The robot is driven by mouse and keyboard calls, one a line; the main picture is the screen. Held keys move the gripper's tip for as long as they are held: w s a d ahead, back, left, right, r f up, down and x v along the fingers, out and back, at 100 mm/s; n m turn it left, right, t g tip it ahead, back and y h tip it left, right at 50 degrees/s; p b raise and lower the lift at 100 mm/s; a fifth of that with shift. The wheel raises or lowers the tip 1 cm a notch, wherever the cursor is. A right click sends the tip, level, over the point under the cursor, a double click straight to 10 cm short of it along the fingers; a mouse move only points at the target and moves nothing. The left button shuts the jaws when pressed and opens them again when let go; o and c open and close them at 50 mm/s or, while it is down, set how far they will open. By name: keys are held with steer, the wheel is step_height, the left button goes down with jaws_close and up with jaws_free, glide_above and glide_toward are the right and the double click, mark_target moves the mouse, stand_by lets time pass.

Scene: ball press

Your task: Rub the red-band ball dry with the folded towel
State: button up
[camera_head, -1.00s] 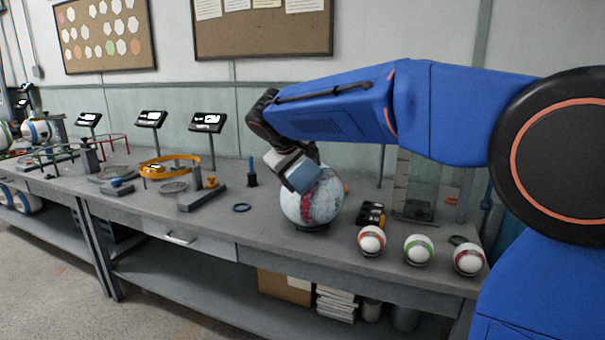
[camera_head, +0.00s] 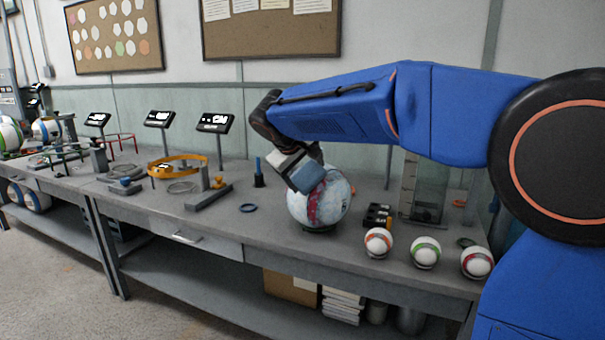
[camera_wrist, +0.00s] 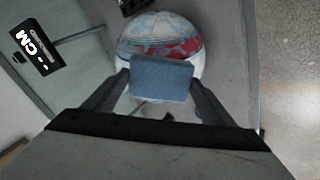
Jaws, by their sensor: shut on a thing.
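The red-band ball (camera_head: 333,205) is large and pale with bluish streaks and a red band, and it rests on a dark ring stand on the bench. My gripper (camera_head: 296,176) reaches down to its upper left side, shut on the folded blue towel (camera_head: 307,176). In the wrist view the towel (camera_wrist: 161,80) spans between the two fingers and covers part of the near side of the ball (camera_wrist: 160,35). The towel appears to lie against the ball; exact contact is hidden.
Three small banded balls, orange (camera_head: 378,242), green (camera_head: 425,252) and red (camera_head: 476,262), stand at the bench's front right. A clear measuring tank (camera_head: 424,188) stands behind them. A blue ring (camera_head: 248,208) and an orange hoop fixture (camera_head: 177,165) lie left. Bench between is clear.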

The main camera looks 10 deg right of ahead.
steer(key=shift+s+d, duration=0.5)
steer(key=shift+d, duration=0.15)
steer(key=shift+w+a, duration=0.9)
steer(key=shift+a, duration=0.3)
steer(key=shift+d, duration=0.1)
steer(key=shift+s+d, duration=0.9)
steer(key=shift+d, duration=0.2)
steer(key=shift+w+a, duration=0.1)
stand_by(0.5)
